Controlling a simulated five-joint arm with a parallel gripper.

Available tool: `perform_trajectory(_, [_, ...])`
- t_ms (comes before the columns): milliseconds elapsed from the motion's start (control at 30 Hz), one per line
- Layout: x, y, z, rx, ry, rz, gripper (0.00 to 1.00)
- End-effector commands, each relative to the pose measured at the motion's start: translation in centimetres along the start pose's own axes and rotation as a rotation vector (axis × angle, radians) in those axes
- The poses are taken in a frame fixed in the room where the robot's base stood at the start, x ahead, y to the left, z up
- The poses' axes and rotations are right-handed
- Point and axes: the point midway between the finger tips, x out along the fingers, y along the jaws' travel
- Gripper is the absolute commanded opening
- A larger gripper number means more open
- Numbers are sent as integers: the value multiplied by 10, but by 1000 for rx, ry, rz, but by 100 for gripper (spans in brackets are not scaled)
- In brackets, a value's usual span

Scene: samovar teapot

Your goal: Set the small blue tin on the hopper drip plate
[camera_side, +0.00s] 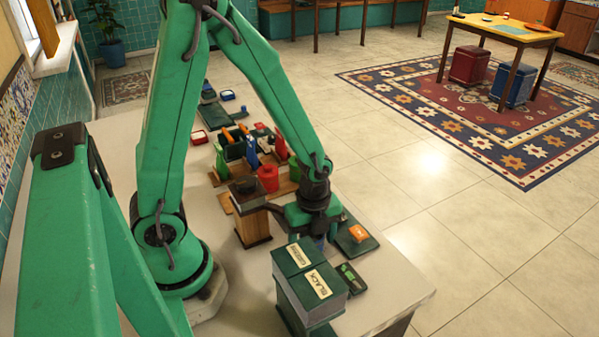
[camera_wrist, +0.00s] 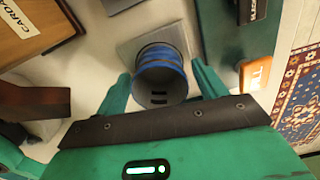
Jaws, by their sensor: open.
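The small blue tin (camera_wrist: 160,72), a short blue cylinder with dark bands, stands between my gripper's fingers in the wrist view. My gripper (camera_wrist: 162,84) is open, with one green finger on each side of the tin. Whether the fingers touch it I cannot tell. A flat grey square plate (camera_wrist: 134,45) lies under or just behind the tin; I cannot tell which. In the side view my gripper (camera_side: 318,232) is low at the counter's right part, and only a bit of blue tin (camera_side: 319,242) shows below it.
Green boxes (camera_side: 310,282) labelled BLACK and another name stand close in front of my gripper. A dark tray with an orange tag (camera_side: 357,233) lies to its right. A wooden box (camera_side: 254,228) with a dark top stands to its left. Several coloured items crowd the counter behind.

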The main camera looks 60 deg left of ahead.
Motion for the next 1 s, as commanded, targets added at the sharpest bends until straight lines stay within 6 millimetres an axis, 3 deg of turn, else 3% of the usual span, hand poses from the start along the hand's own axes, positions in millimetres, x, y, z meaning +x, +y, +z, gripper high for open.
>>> perform_trajectory(367, [-25, -1, 0, 0, 0, -4, 71])
perform_trajectory(1000, [-104, -1, 0, 0, 0, -4, 71])
